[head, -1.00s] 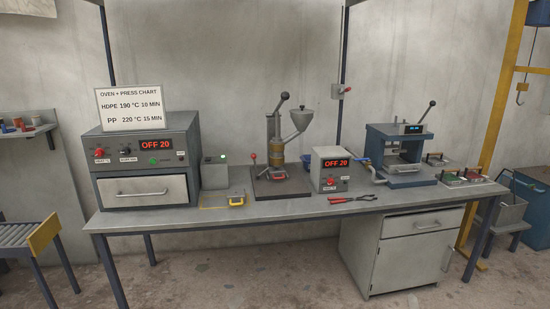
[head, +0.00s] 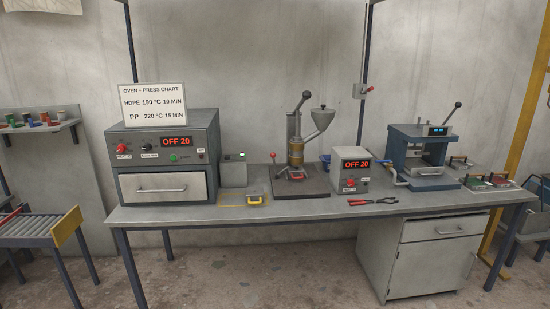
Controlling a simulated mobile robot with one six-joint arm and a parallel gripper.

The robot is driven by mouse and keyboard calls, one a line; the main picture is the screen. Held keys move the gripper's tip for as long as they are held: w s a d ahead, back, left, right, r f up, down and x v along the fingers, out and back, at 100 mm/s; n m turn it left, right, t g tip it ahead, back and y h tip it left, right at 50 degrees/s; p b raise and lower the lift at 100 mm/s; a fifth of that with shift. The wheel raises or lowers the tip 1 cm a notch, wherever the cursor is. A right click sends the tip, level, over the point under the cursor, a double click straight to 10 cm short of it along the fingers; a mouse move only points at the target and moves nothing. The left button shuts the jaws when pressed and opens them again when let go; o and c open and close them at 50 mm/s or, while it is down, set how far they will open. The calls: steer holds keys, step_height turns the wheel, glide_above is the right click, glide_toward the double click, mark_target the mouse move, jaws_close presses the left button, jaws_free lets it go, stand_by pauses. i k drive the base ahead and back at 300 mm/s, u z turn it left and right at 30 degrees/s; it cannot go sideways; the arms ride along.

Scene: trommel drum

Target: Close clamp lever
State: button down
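A bench-top hand press (head: 295,140) with a hopper stands on a dark base plate at the middle of the bench. A thin upright lever with a red knob (head: 273,157) stands at the left of its base. A red part (head: 297,175) sits low at the front of the press. I cannot tell for certain which of these is the clamp lever. The press's long dark handle (head: 301,101) tilts up to the right. My gripper is not in view.
An oven (head: 166,145) stands left on the bench (head: 330,212). A control box (head: 350,170), red-handled pliers (head: 373,202) and a blue press (head: 424,155) are to the right. A yellow-handled item (head: 257,199) lies at the front. Floor before the bench is clear.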

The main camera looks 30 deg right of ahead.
mark_target(273, 155)
steer(key=u, duration=0.05)
steer(key=i, duration=1)
steer(key=z, duration=0.05)
